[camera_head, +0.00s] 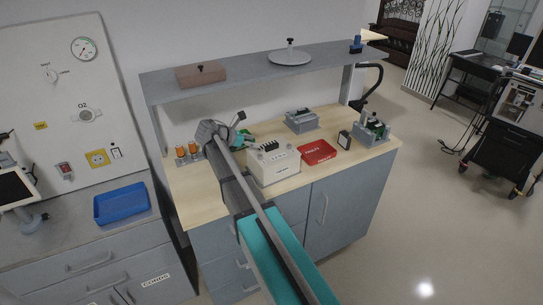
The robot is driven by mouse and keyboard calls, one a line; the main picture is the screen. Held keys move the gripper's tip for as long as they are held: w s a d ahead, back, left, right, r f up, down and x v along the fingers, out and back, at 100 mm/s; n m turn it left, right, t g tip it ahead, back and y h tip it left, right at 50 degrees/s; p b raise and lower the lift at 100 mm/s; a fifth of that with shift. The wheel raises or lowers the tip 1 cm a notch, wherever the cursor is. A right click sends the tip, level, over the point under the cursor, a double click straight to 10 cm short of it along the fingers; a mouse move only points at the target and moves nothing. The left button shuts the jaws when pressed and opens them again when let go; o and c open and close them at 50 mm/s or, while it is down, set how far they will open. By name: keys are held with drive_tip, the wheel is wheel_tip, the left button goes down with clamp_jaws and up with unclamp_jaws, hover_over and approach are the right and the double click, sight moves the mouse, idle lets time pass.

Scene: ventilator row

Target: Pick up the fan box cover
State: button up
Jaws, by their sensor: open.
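Two knobbed covers lie on the grey upper shelf. The other is a round grey lid (290,58) with a black knob, right of the middle. No label shows which is the fan box cover; the rectangular one has a box-lid shape. My gripper (241,130) is open above the left part of the wooden worktop, below and in front of the shelf. It is apart from both covers. My arm hides part of the worktop and cabinet front.
The worktop (185,206) holds orange-topped vials (188,151), a white box (273,164), a red tray (317,152), a grey box (302,120) and a grey holder (371,130). The shelf (245,68) overhangs its back. A blue tray (121,203) sits on the left counter.

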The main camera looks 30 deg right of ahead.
sight(272, 145)
drive_tip(key=shift+b+x, duration=0.7)
drive_tip(key=shift+x, duration=1.45)
drive_tip(key=shift+a, duration=0.1)
drive_tip(key=shift+f+b+x, duration=0.25)
drive_tip(key=shift+b+x, duration=1.05)
drive_tip(key=shift+x, duration=0.95)
drive_tip(key=shift+d, duration=0.3)
clamp_jaws()
